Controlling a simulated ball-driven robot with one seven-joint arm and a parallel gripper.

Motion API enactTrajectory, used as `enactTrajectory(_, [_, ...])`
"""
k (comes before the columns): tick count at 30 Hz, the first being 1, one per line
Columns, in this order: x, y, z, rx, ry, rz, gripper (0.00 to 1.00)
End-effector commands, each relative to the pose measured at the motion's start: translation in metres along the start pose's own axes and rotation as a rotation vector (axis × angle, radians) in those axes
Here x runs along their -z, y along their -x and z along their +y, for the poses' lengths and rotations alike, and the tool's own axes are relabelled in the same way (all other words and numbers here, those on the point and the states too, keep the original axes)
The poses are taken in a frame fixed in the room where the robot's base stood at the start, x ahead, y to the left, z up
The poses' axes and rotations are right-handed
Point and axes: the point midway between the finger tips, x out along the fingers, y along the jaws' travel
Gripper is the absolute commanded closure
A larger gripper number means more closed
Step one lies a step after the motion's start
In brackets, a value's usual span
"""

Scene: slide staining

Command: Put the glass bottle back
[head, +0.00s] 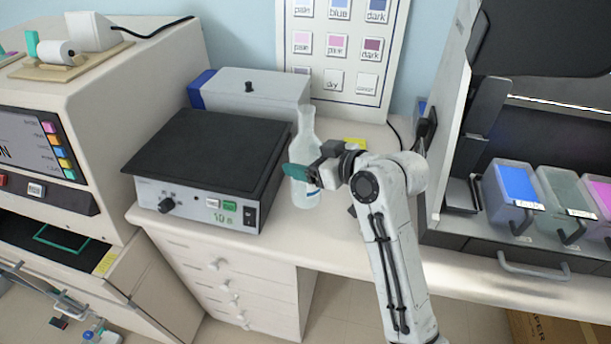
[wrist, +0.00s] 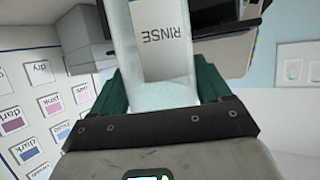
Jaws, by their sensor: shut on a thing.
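The glass bottle (head: 305,140) is clear, with a narrow neck, and stands upright in the head view just right of the black-topped device. Its wrist view (wrist: 165,60) shows a label reading RINSE. My gripper (head: 297,172) has green fingers and is shut on the bottle's body from the right. In the wrist view the fingers (wrist: 165,95) lie on both sides of the bottle. The bottle's base is near the counter top; I cannot tell whether it touches.
The black-topped device (head: 205,150) is close on the left. A grey box with a blue end (head: 255,88) stands behind. A colour chart (head: 337,45) is on the wall. Right are bins of blue (head: 516,185) and grey-green (head: 560,195) in a dark cabinet. Bare counter (head: 340,240) lies in front.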

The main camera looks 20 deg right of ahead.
Motion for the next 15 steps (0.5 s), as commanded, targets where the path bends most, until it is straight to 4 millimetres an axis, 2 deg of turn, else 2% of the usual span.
enactTrajectory(5, [-0.009, -0.004, 0.000, 0.000, 0.000, 0.004, 0.84])
enactTrajectory(12, [-0.036, -0.015, 0.000, 0.000, -0.001, 0.001, 0.84])
enactTrajectory(15, [-0.041, -0.018, 0.000, -0.001, 0.001, 0.004, 0.84])
